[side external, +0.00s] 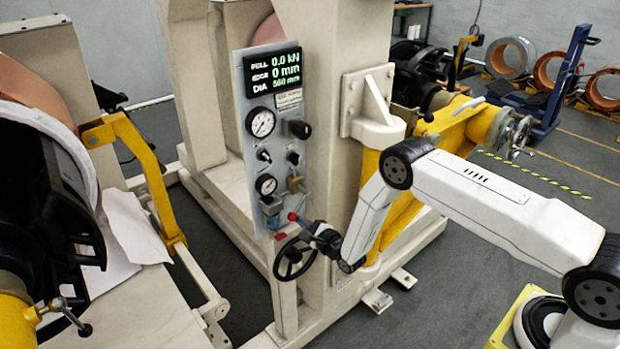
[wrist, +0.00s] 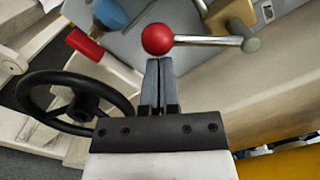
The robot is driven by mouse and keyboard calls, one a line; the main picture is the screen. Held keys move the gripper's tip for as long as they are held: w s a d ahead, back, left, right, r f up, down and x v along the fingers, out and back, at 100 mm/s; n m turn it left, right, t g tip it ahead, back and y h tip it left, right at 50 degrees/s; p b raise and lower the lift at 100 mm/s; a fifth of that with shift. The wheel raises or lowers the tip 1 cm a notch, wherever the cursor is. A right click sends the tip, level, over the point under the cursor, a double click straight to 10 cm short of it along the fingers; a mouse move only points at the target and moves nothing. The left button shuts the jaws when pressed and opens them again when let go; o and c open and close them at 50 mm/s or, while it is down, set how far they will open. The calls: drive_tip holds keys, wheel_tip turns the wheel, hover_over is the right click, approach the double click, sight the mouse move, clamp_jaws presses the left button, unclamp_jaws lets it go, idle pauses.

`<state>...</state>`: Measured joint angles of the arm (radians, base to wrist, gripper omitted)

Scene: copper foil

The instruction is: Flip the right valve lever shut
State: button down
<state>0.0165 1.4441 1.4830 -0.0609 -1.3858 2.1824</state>
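The right valve lever is a metal rod with a red ball (wrist: 158,39) at its end. In the wrist view the rod runs sideways from a brass valve body (wrist: 232,14) at right to the ball at left. My gripper (wrist: 159,65) has its two dark fingers together, with nothing visible between them. Its tips are just below the ball; I cannot tell if they touch it. In the side view my gripper (side external: 312,231) is at the foot of the control panel (side external: 252,170), and the red ball (side external: 292,216) shows at its tip.
A second red handle (wrist: 84,45) with a blue valve body (wrist: 110,13) sits left of the lever. A black handwheel (wrist: 72,100) is close on the left below; it shows under my gripper in the side view (side external: 294,260). A cream machine column (side external: 335,120) stands right of the panel.

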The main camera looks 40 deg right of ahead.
sight(291, 218)
drive_tip(key=a+r+m, duration=0.1)
drive_tip(key=a+r, duration=0.1)
drive_tip(key=shift+a+m, duration=0.4)
drive_tip(key=shift+a+r, duration=0.45)
drive_tip(key=shift+r, duration=0.3)
drive_tip(key=shift+a+r, duration=0.4)
drive_tip(key=shift+r, duration=0.4)
drive_tip(key=s, duration=1)
drive_tip(key=shift+d+f, duration=0.3)
drive_tip(key=shift+f, duration=0.15)
